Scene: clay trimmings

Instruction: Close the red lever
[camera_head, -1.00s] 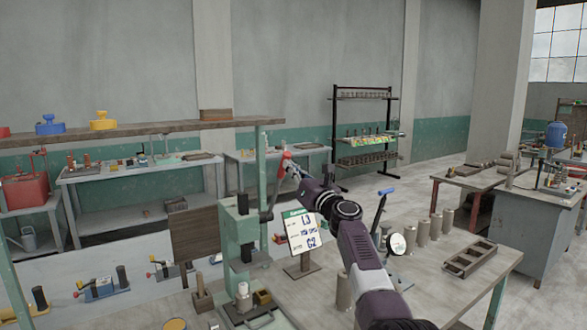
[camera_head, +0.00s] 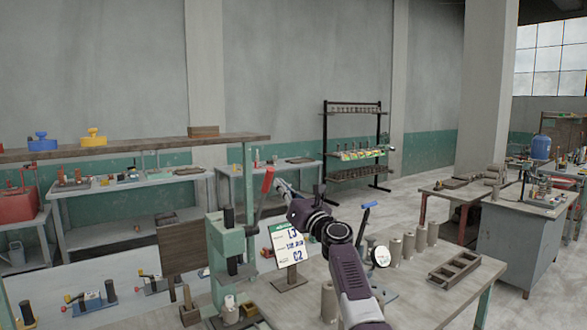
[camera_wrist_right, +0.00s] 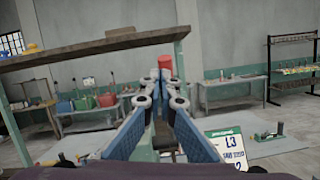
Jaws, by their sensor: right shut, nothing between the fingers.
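The red lever (camera_head: 267,181) rises from the green press (camera_head: 231,248) on the bench, its red grip up and leaning slightly right on a dark rod. My right gripper (camera_head: 279,186) reaches in from the lower right and points at the lever, with its tips just right of the grip. It is shut and holds nothing. In the right wrist view the fingers of my right gripper (camera_wrist_right: 161,88) converge just below the top of the red lever (camera_wrist_right: 165,62). Whether they touch it cannot be told. My left gripper is not in view.
A blue-topped lever (camera_head: 369,205), several grey cylinders (camera_head: 408,245) and a compartment tray (camera_head: 466,265) are farther right. A wooden shelf (camera_head: 130,148) runs behind the press.

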